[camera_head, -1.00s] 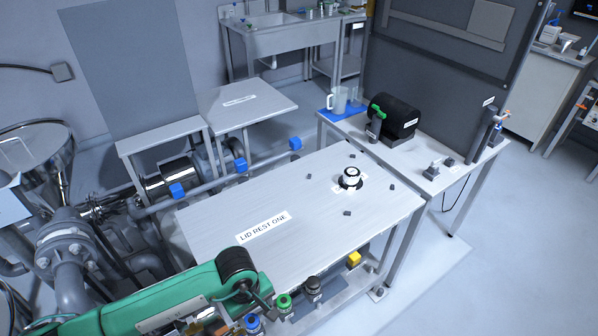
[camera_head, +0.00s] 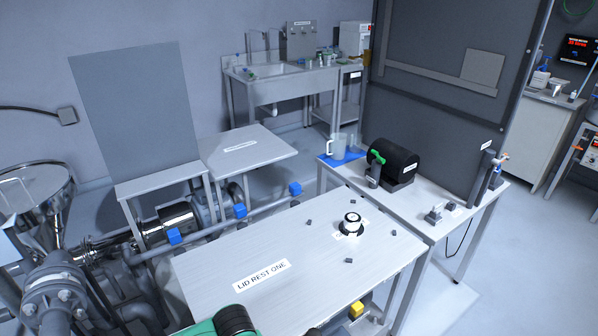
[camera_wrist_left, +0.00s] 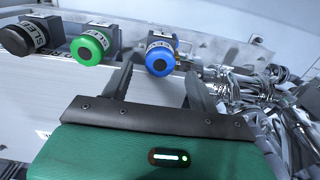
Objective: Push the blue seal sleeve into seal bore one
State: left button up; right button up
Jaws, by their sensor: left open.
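In the left wrist view, the blue seal sleeve (camera_wrist_left: 160,57) sits in a dark labelled holder, its round end with a dark centre facing the camera. My left gripper (camera_wrist_left: 158,80) is open, with one finger on each side of the sleeve's lower edge. I cannot tell whether the fingers touch it. A green sleeve (camera_wrist_left: 91,47) and a black sleeve (camera_wrist_left: 18,39) sit in line to its left. In the head view, only a green and black part of my left arm shows at the bottom edge. I cannot make out seal bore one. My right gripper is out of view.
The table marked LID REST ONE (camera_head: 225,262) bears a black and white round part (camera_head: 351,226) and several small dark blocks. Pipes with blue handles (camera_head: 240,210) run behind it. A side bench (camera_head: 455,205) stands to the right. In the wrist view, metal pipework (camera_wrist_left: 250,90) lies right of the blue sleeve.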

pick_arm(q)
notch_tip(320, 180, down, 6)
jog(key=b, duration=0.4)
jog(key=shift+r, duration=0.15)
jog(key=shift+b, duration=0.8)
dwell(0.6)
jog(key=c, duration=1.3)
jog(key=shift+r, duration=0.1)
jog(key=shift+r, duration=0.1)
